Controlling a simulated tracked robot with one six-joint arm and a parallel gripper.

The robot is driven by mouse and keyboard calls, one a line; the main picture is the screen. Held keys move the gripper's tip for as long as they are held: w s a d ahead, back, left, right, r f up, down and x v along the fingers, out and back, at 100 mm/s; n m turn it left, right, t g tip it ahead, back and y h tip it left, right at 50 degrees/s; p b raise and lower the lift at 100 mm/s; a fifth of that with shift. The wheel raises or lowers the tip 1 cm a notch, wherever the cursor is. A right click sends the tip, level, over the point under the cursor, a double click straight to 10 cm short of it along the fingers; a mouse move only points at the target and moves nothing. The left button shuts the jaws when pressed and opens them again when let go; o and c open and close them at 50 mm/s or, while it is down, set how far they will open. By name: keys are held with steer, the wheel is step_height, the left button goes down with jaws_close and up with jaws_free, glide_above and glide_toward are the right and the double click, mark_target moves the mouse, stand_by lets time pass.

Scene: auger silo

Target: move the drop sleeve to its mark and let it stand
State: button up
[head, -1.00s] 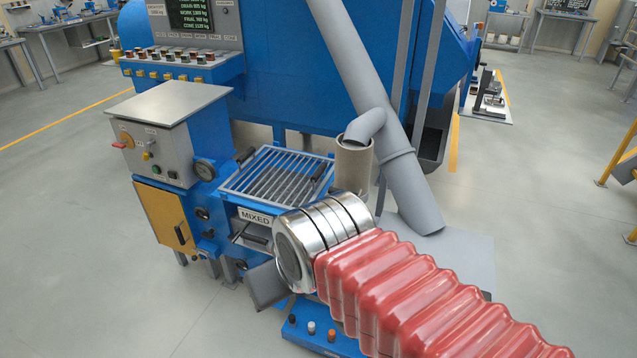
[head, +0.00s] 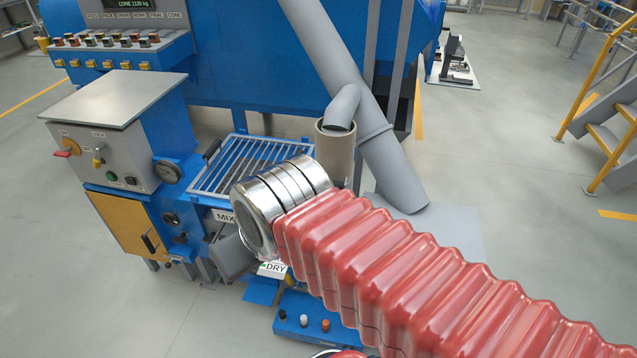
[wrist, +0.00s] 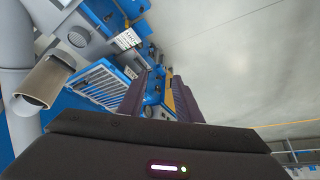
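The drop sleeve appears to be the beige-grey open tube (head: 334,150) around the end of the bent grey spout (head: 343,105), upright beside the blue grate. It also shows in the wrist view as the open tube (wrist: 45,82) at the left. My gripper (wrist: 158,82) shows in the wrist view as two dark fingers with a gap between them, empty, with the sleeve well to their left. In the head view my arm hides the gripper. I cannot make out the sleeve's mark.
A blue grate (head: 240,165) lies left of the sleeve. A grey control box (head: 110,150) stands further left. A thick slanted grey pipe (head: 365,130) runs close behind the sleeve. Yellow-railed stairs (head: 605,130) stand at the right, with open floor between.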

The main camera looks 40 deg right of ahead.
mark_target(333, 162)
steer(key=shift+o, duration=0.9)
steer(key=w+d+f+m+g+y, duration=0.1)
steer(key=w+d+f+m+y, duration=0.35)
steer(key=w+d, duration=0.45)
steer(key=w+d+f+m+g+y, duration=0.1)
steer(key=w+d+f+m+y, duration=0.35)
steer(key=w+d, duration=0.45)
steer(key=s+d+f+m+t+y, duration=0.1)
steer(key=d+f+m+t, duration=0.3)
steer(key=d, duration=0.9)
steer(key=s+d+f+m+t+y, duration=0.1)
steer(key=d+f+m+t, duration=0.3)
steer(key=d+f, duration=0.5)
steer(key=s+d+t, duration=0.1)
steer(key=d+t, duration=0.1)
steer(key=d, duration=0.3)
steer(key=shift+f+t, duration=0.3)
steer(key=x, duration=1.3)
steer(key=shift+w+a, duration=0.15)
steer(key=shift+w, duration=0.2)
